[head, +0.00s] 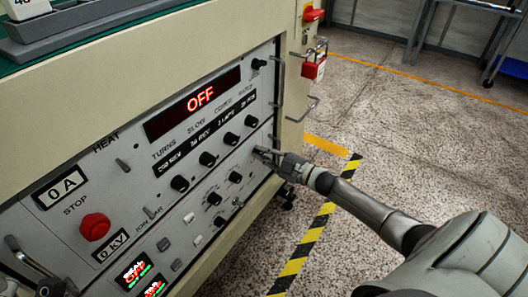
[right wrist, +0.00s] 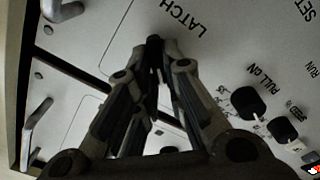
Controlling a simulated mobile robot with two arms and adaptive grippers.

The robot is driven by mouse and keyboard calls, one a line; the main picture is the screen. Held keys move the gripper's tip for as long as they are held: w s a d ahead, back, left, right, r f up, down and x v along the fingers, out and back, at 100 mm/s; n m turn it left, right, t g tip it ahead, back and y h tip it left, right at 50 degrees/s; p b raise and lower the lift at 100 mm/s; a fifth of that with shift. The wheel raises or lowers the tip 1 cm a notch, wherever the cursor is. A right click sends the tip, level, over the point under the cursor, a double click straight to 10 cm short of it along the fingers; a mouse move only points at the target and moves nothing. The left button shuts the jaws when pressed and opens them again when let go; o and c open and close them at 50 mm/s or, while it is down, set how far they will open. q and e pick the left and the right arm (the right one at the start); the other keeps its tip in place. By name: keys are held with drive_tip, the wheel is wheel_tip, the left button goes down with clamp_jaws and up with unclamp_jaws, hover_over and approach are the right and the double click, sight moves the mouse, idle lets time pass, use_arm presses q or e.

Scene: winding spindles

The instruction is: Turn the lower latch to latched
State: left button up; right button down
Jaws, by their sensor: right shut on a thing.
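The grey instrument panel (head: 130,185) fills the left half of the head view, with knobs, switches and red displays. My right gripper (head: 268,155) reaches its right edge from the right. In the right wrist view, my right gripper (right wrist: 154,48) is shut on a small dark latch knob (right wrist: 153,41) beside the printed word LATCH. The fingers hide most of the knob, so its angle cannot be told. The head view does not show clearly whether this is the lower latch.
Black knobs (right wrist: 249,104) sit to the right of my fingers in the right wrist view. Metal handles (right wrist: 38,126) stand out at the left. A red padlock (head: 313,70) hangs on the cabinet's side. Speckled floor with yellow-black tape (head: 305,247) lies to the right.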

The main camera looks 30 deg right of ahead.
drive_tip(key=n, duration=0.5)
drive_tip(key=n+b, duration=0.1)
drive_tip(key=n, duration=0.2)
drive_tip(key=shift+s+a+f, duration=0.1)
drive_tip(key=shift+a+f, duration=0.05)
drive_tip(key=shift+f, duration=0.25)
drive_tip(key=shift+n, duration=0.4)
drive_tip(key=c, duration=1.5)
unclamp_jaws()
drive_tip(key=v, duration=1.2)
